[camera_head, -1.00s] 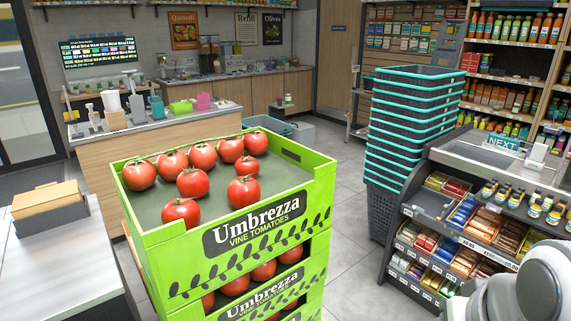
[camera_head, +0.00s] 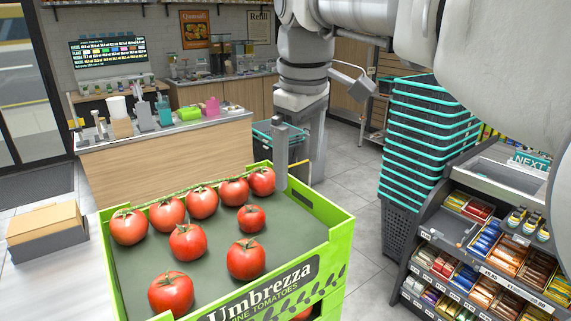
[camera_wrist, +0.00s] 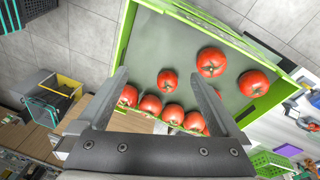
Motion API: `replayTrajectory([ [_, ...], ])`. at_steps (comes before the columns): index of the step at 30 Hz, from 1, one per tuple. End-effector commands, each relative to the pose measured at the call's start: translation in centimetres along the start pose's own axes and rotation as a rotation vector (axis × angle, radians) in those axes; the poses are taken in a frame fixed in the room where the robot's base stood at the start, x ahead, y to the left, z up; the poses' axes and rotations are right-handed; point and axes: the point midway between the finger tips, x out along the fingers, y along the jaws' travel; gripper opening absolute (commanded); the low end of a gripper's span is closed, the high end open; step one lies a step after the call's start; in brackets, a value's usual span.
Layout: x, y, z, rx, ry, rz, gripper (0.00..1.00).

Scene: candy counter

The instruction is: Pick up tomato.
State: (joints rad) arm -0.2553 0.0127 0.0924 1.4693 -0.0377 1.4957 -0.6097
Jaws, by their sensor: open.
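Several red tomatoes lie spread in the top green crate (camera_head: 342,232). Others lie nearer, including a front tomato (camera_head: 171,293).
Teal-rimmed baskets (camera_head: 412,150) stand stacked to the right. A candy rack (camera_head: 490,255) stands at the right front. A light counter (camera_head: 48,270) with a box (camera_head: 45,225) is at the left. A wooden counter (camera_head: 180,155) stands behind the crate. Floor shows between crate and baskets.

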Motion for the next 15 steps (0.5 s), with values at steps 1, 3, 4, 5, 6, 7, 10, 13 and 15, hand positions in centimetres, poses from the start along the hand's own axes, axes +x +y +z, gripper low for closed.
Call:
replayTrajectory([
  [1,-0.9,0.2,-2.1,-0.070,-0.014,-0.021,1.00],
  [3,-1.5,0.3,-4.4,-0.165,-0.033,-0.049,1.00],
  [4,-1.7,0.2,-5.3,-0.203,-0.041,-0.061,1.00],
  [5,-1.9,0.2,-6.2,-0.238,-0.046,-0.071,1.00],
  [6,-2.1,0.1,-7.2,-0.283,-0.054,-0.085,1.00],
  [7,-2.1,0.0,-7.8,-0.314,-0.059,-0.095,1.00],
  [10,-2.3,-0.2,-9.6,-0.396,-0.072,-0.122,1.00],
  [13,-2.3,-0.4,-10.6,-0.446,-0.079,-0.139,1.00],
  [15,-2.2,-0.5,-10.9,-0.467,-0.082,-0.146,1.00],
])
